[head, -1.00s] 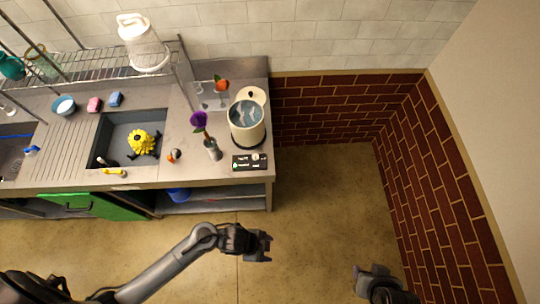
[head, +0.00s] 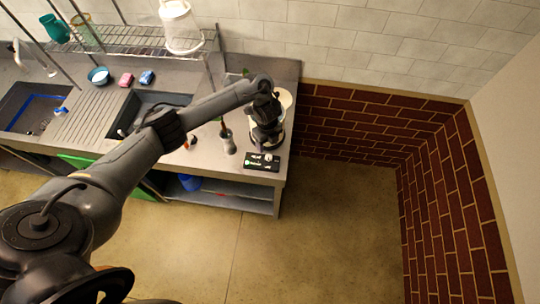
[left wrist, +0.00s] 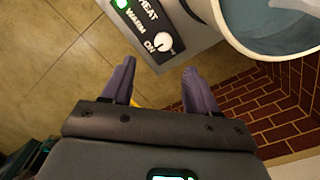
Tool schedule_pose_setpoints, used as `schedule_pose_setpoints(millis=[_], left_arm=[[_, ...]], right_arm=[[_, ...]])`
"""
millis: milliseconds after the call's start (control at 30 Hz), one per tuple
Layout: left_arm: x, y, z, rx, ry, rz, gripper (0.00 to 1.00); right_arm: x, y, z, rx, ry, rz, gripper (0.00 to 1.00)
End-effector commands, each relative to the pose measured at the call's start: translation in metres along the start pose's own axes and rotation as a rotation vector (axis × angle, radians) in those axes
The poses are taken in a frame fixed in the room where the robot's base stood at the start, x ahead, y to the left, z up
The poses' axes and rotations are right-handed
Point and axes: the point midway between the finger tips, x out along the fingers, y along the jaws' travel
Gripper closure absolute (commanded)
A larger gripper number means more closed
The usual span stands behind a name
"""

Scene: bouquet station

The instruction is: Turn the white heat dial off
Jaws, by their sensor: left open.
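The white heat dial (left wrist: 163,41) sits on a black panel (left wrist: 140,25) lettered HEAT, WARM and ON, with a lit green light (left wrist: 121,4). The dial's pointer is close to the ON lettering. In the head view the panel (head: 262,163) lies at the counter's front right corner. My left gripper (left wrist: 159,68) is open and empty, its fingers pointing toward the panel edge. The dial shows beyond the gap between the fingertips, apart from both. In the head view my left gripper (head: 265,140) hangs just behind the panel, partly hiding the pot. My right gripper is out of view.
A pot of liquid (left wrist: 230,35) stands right beside the panel. A grey vase (head: 228,142) stands left of the panel. A sink (head: 122,115) lies further left, partly behind my arm. A wire shelf (head: 120,42) is above the counter. Floor right of the counter is clear.

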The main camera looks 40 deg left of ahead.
Motion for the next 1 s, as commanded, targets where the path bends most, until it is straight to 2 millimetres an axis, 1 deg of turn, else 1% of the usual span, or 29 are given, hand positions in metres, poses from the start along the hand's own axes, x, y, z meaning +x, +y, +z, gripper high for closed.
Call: schedule_pose_setpoints(millis=[67, 167, 467, 633, 800, 1000], left_arm=[[0.003, -0.004, 0.000, 0.001, -0.001, -0.009, 0.41], [0.013, -0.005, -0.001, 0.000, 0.001, -0.010, 0.41], [0.058, -0.005, -0.001, -0.001, 0.002, -0.009, 0.41], [0.080, -0.005, -0.001, 0.000, 0.000, -0.009, 0.41], [0.095, -0.006, 0.000, 0.000, 0.000, -0.010, 0.41], [0.102, -0.006, 0.000, 0.001, -0.001, -0.011, 0.41]], right_arm=[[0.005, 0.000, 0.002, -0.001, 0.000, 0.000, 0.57], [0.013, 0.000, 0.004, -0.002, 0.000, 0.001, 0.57], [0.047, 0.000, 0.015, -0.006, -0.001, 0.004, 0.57], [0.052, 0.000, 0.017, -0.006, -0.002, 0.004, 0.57], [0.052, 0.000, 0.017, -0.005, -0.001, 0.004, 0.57], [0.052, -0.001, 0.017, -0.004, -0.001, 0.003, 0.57]])
